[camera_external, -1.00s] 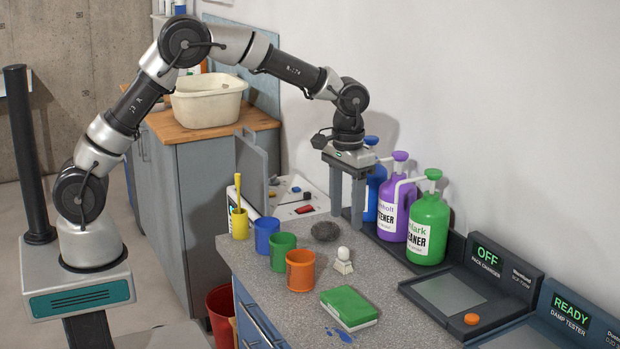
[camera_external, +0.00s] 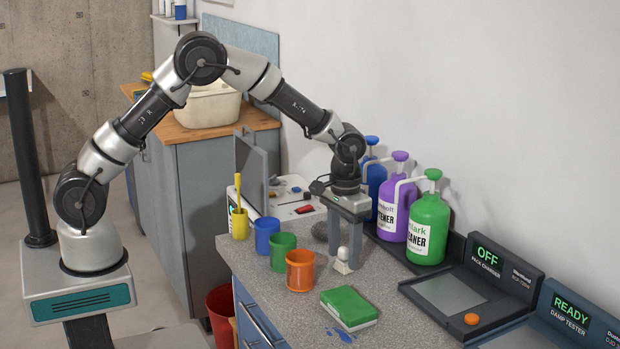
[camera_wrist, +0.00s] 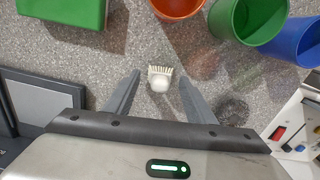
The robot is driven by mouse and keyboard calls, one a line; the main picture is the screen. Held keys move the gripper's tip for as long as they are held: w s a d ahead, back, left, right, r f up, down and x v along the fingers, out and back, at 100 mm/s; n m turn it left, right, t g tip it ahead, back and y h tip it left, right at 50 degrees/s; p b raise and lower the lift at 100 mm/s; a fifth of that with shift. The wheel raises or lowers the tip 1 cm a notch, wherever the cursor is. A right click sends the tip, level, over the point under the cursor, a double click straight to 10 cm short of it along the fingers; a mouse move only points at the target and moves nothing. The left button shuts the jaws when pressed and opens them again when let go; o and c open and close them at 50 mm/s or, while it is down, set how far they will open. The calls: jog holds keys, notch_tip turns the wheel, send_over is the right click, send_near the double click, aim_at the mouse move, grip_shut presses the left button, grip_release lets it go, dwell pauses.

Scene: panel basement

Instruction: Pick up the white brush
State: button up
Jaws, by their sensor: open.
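The white brush (camera_external: 343,261) stands on the speckled grey counter, with a round white knob on top and bristles below. In the wrist view the brush (camera_wrist: 160,79) lies between the two fingers, with its bristles toward the top of the picture. My gripper (camera_external: 345,262) is open and points down over the brush, its fingers on either side of it. In the wrist view my gripper (camera_wrist: 159,85) shows a gap between each finger and the brush. I cannot tell exactly how far the fingertips are above the counter.
An orange cup (camera_external: 300,270), a green cup (camera_external: 283,252) and a blue cup (camera_external: 267,235) stand to the left. A green sponge-like block (camera_external: 349,307) lies in front. A dark scouring pad (camera_external: 320,231) lies behind. Pump bottles (camera_external: 428,228) line the wall at right.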

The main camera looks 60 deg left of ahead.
aim_at(344, 248)
jog(key=c, duration=1.2)
jog(key=shift+o, duration=0.2)
notch_tip(344, 248, up, 10)
jog(key=shift+r+p, duration=0.1)
jog(key=shift+p, duration=0.4)
